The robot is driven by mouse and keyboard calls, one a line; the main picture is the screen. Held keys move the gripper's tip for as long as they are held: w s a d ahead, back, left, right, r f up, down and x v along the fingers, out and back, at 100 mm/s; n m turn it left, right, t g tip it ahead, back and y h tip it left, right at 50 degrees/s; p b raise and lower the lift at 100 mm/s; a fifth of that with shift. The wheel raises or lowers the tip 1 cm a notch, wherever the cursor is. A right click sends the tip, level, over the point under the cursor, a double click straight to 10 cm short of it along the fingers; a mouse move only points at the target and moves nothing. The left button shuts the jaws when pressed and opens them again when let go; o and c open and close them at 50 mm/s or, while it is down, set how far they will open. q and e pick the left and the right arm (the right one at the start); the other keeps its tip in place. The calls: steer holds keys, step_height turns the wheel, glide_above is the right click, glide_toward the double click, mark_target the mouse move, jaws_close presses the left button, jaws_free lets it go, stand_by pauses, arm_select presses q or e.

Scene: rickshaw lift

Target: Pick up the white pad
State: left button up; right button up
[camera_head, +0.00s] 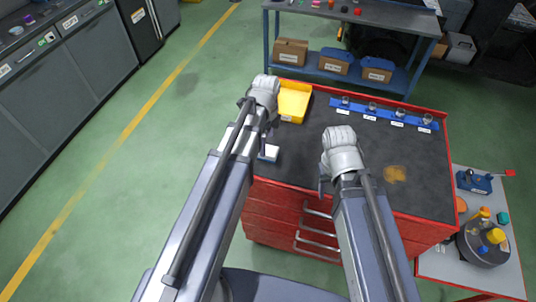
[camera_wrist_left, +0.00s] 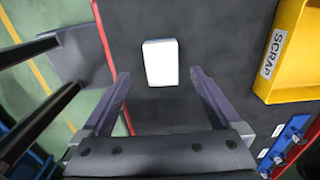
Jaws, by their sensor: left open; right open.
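The white pad (camera_head: 268,153) lies flat on the dark top of the red tool cabinet, near its left edge. In the left wrist view the pad (camera_wrist_left: 160,62) shows whole, as a white block. My left gripper (camera_wrist_left: 160,74) is open above it, its two fingers on either side of the pad in the picture and apart from it. In the head view my left gripper (camera_head: 271,132) is mostly hidden by its own arm. My right gripper (camera_head: 324,184) is over the middle of the cabinet top, partly hidden by its wrist, open, with nothing seen in it.
A yellow scrap bin (camera_head: 294,101) stands behind the pad. A blue rack (camera_head: 385,115) with several small items runs along the back edge. A brown stain (camera_head: 395,174) marks the right of the top.

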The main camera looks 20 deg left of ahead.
mark_target(268, 150)
arm_select(q)
steer(key=shift+w+d+f+b, duration=0.1)
steer(key=shift+f+b, duration=1.3)
steer(key=shift+f, duration=0.15)
steer(key=shift+w+d+f+b, duration=0.1)
steer(key=shift+f+b, duration=1.25)
steer(key=shift+f, duration=0.15)
arm_select(e)
steer(key=shift+f, duration=3.1)
arm_select(q)
steer(key=shift+r, duration=0.1)
steer(key=shift+c, duration=0.2)
arm_select(e)
steer(key=shift+r, duration=0.1)
arm_select(q)
steer(key=c, duration=1.4)
arm_select(e)
steer(key=shift+r, duration=0.1)
arm_select(q)
step_height(268, 150, up, 10)
steer(key=p, duration=1)
arm_select(e)
step_height(268, 150, up, 10)
